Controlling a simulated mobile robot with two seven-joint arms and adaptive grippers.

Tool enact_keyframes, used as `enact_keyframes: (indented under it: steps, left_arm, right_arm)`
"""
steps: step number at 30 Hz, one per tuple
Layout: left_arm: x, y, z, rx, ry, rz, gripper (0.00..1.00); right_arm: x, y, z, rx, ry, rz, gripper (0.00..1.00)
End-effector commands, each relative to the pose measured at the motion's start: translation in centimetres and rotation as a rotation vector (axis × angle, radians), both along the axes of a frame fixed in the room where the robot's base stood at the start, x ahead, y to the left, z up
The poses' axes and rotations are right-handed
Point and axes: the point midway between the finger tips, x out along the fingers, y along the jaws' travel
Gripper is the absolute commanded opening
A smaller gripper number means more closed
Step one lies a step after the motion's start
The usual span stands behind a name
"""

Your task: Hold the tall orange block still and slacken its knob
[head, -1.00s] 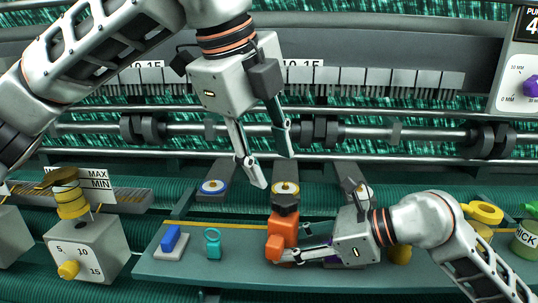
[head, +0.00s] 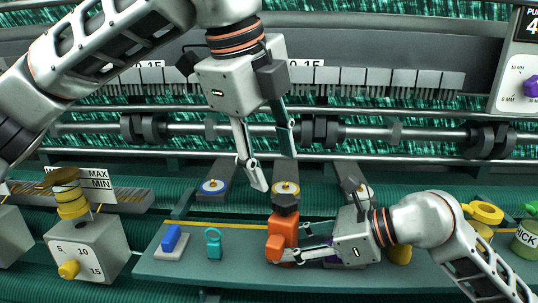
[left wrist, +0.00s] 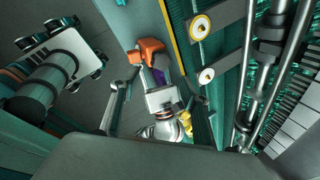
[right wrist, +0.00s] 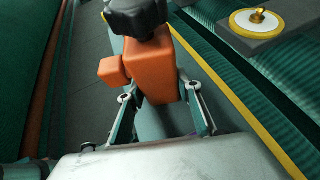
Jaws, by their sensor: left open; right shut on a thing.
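The tall orange block (head: 282,235) stands on the grey-green tray, with a dark lobed knob (head: 286,203) on its top. In the right wrist view the orange block (right wrist: 152,70) shows a smaller orange piece at its side, and the black knob (right wrist: 138,17) is cut by the top edge. My right gripper (head: 290,256) is shut on the orange block low down, from the right. My left gripper (head: 277,172) is open and empty, above the knob and apart from it, fingers pointing down. In the left wrist view the orange block (left wrist: 150,50) is seen from above.
On the tray (head: 180,270) stand a blue block on a pale base (head: 171,241) and a teal ring-topped piece (head: 213,243) at the left. Yellow pieces (head: 484,212) are at the right. A dial box (head: 88,248) is farther left. A metal bar (head: 260,130) runs behind.

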Motion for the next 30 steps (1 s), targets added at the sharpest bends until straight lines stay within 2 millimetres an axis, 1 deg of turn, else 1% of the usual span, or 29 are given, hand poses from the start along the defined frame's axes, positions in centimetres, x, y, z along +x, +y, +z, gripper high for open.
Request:
enact_keyframes:
  steps: [3,6,12,16,20,30]
  left_arm:
    - [0.4,-1.1,-0.4,0.046,0.049,0.083,0.46]
    - [0.9,-1.7,-0.7,0.085,0.089,0.173,0.46]
    - [1.7,-2.1,-0.9,0.128,0.128,0.306,0.46]
    - [1.9,-2.1,-1.5,0.134,0.134,0.326,0.46]
    - [2.1,-2.1,-2.8,0.134,0.136,0.324,0.46]
    - [3.0,-2.1,-7.2,0.134,0.133,0.324,0.46]
  right_arm:
    - [-0.1,0.0,0.0,0.001,0.002,0.001,0.0]
    - [0.0,0.0,0.0,0.0,0.001,0.0,0.0]
    - [0.0,0.0,0.0,0.0,0.001,0.0,0.0]
    - [0.0,0.0,0.0,0.0,0.001,0.0,0.0]
    - [0.0,0.0,0.0,0.0,0.001,0.0,0.0]
    - [0.0,0.1,0.0,0.0,0.0,0.001,0.0]
